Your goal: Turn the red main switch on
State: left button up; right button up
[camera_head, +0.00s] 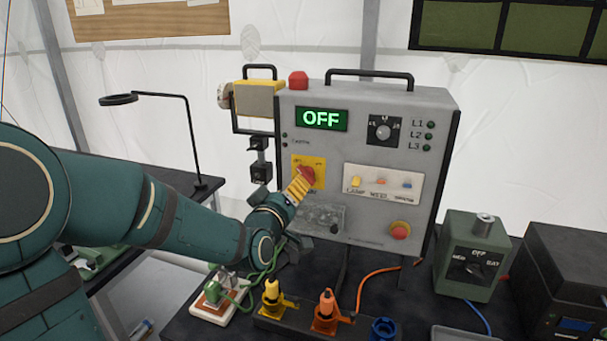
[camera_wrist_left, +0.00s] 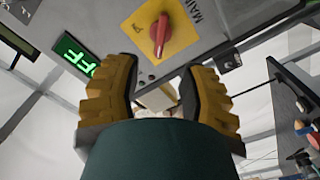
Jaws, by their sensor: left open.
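The red main switch (camera_head: 307,175) sits on a yellow plate (camera_head: 319,166) on the left of the grey panel box (camera_head: 345,160). In the left wrist view the switch (camera_wrist_left: 163,34) is a red knob on the yellow plate (camera_wrist_left: 138,15), beyond the fingertips. The green display (camera_head: 321,118) reads OFF. My left gripper (camera_head: 297,188) is just in front of the switch and partly covers it in the head view. Its ribbed yellow fingers (camera_wrist_left: 158,78) are apart with nothing between them. My right gripper is in neither view.
The panel also carries a black dial (camera_head: 383,130), a strip of small coloured switches (camera_head: 381,182) and a red mushroom button (camera_head: 399,230). Yellow (camera_head: 271,295) and orange (camera_head: 326,308) plugs stand on the table below. A green box (camera_head: 473,255) stands at the right.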

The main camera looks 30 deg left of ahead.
aim_at(303, 175)
pick_arm(q)
jog(key=x, duration=0.9)
jog(key=shift+o, duration=0.2)
grip_shut()
